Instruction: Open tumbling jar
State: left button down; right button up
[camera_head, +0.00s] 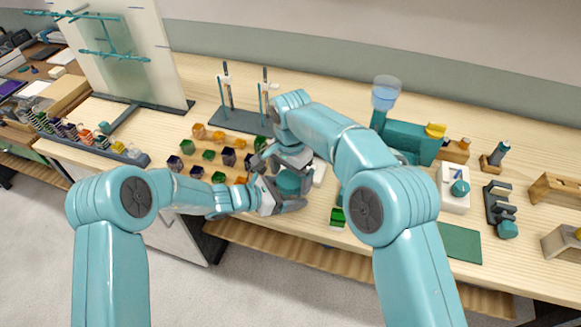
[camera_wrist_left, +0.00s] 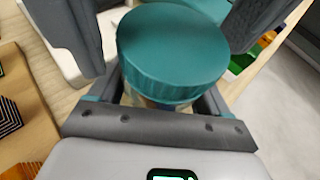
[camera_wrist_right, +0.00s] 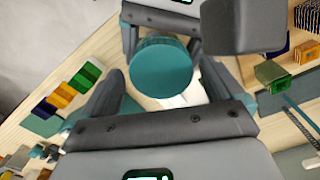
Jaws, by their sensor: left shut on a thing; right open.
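The tumbling jar with a round teal lid (camera_head: 288,182) is held over the front part of the bench. In the left wrist view the lid (camera_wrist_left: 172,48) sits on the jar, whose pale body (camera_wrist_left: 150,101) is mostly hidden below it. My left gripper (camera_head: 278,197) is shut on the jar body under the lid. My right gripper (camera_head: 284,163) is above the jar and open. In the right wrist view its fingers stand on either side of the lid (camera_wrist_right: 162,68), apparently with gaps.
Patterned blocks in several colours (camera_head: 228,157) lie left of the grippers. A dark rack with upright rods (camera_head: 240,121) stands behind. A teal machine with a clear cup (camera_head: 410,139) stands to the right. A green mat (camera_head: 458,243) lies near the front right edge.

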jog(key=c, duration=1.1)
jog(key=n, duration=0.3)
jog(key=shift+d, duration=0.1)
jog(key=o, duration=1)
jog(key=shift+o, duration=0.8)
